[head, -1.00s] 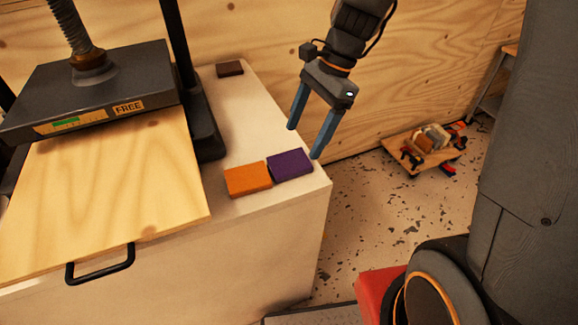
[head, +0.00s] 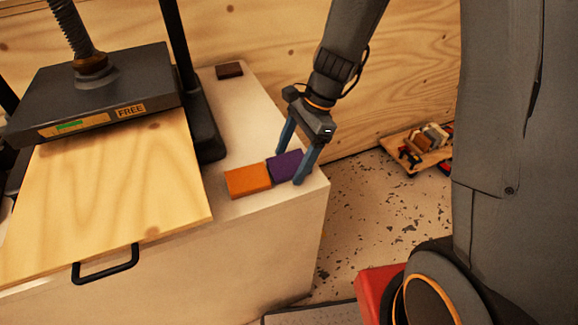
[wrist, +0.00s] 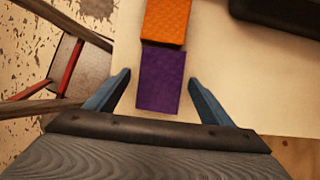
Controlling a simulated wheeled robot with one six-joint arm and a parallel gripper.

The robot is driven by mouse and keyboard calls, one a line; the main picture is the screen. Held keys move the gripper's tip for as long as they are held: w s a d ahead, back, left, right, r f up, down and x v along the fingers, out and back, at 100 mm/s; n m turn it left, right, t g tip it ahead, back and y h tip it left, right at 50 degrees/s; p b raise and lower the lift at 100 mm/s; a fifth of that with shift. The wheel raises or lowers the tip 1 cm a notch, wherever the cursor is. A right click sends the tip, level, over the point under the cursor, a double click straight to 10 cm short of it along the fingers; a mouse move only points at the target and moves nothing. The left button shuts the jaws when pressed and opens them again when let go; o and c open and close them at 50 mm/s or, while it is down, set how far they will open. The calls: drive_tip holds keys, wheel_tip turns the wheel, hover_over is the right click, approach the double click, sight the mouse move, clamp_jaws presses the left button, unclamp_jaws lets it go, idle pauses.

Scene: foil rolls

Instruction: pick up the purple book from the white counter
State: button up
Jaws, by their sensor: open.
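The purple book (head: 284,166) lies flat on the white counter (head: 243,123) near its right edge, its right end partly hidden behind a finger in the head view. My gripper (head: 288,168) is open, with its blue fingertips to either side of the book. In the wrist view the purple book (wrist: 161,80) shows between the two spread fingers of my gripper (wrist: 158,78), with a gap on each side. I cannot tell exactly how high the fingertips are above the counter.
An orange book (head: 248,180) lies right beside the purple one. A dark brown book (head: 229,70) lies at the counter's back. A black press (head: 95,95) with a wooden board (head: 110,190) stands to the left. A low wooden cart (head: 415,155) is on the floor.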

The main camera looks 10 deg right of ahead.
drive_tip(key=shift+f, duration=0.1)
drive_tip(key=c, duration=1.2)
